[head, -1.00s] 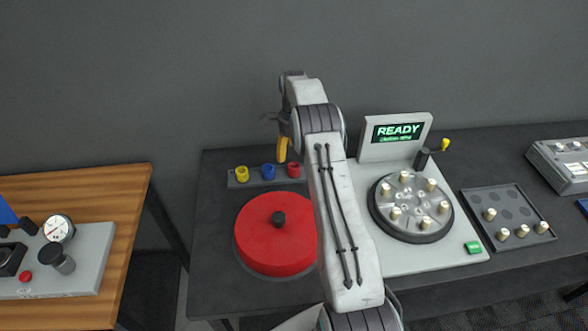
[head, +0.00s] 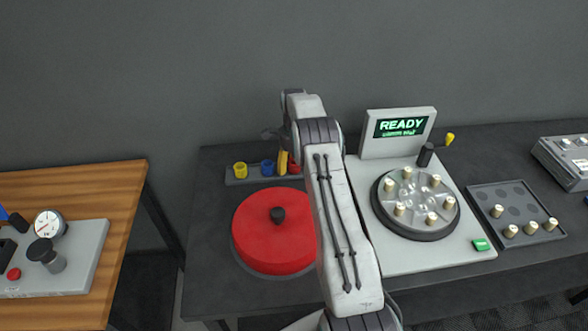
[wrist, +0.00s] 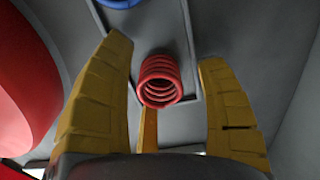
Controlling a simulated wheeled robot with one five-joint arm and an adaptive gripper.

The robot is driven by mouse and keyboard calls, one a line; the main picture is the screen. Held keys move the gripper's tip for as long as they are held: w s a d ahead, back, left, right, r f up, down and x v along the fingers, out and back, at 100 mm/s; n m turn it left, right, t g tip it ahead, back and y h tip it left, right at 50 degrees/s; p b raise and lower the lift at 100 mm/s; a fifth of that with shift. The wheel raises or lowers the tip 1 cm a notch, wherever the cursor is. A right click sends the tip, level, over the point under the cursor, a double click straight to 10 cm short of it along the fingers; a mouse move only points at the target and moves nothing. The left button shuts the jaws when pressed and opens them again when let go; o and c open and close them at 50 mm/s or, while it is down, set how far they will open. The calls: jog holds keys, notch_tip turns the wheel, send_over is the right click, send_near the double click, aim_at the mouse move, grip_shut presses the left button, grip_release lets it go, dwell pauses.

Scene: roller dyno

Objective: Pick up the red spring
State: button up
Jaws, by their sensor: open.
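The red spring (wrist: 160,82) stands in the tray between my gripper's yellow fingers in the wrist view, with space on both sides. My gripper (wrist: 164,52) is open, and I cannot see it touching the spring. In the head view the red spring (head: 294,168) is mostly hidden behind my arm and a yellow finger. My gripper (head: 284,163) is low over the right end of the spring tray (head: 253,178).
A blue spring (head: 267,167) and a yellow spring (head: 240,170) stand left in the same tray. A large red disc (head: 265,240) with a black knob lies in front. A white machine with a round carousel (head: 415,228) and a READY screen (head: 400,127) is to the right.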

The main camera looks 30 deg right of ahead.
jog(key=shift+o, duration=0.2)
jog(key=c, duration=1.3)
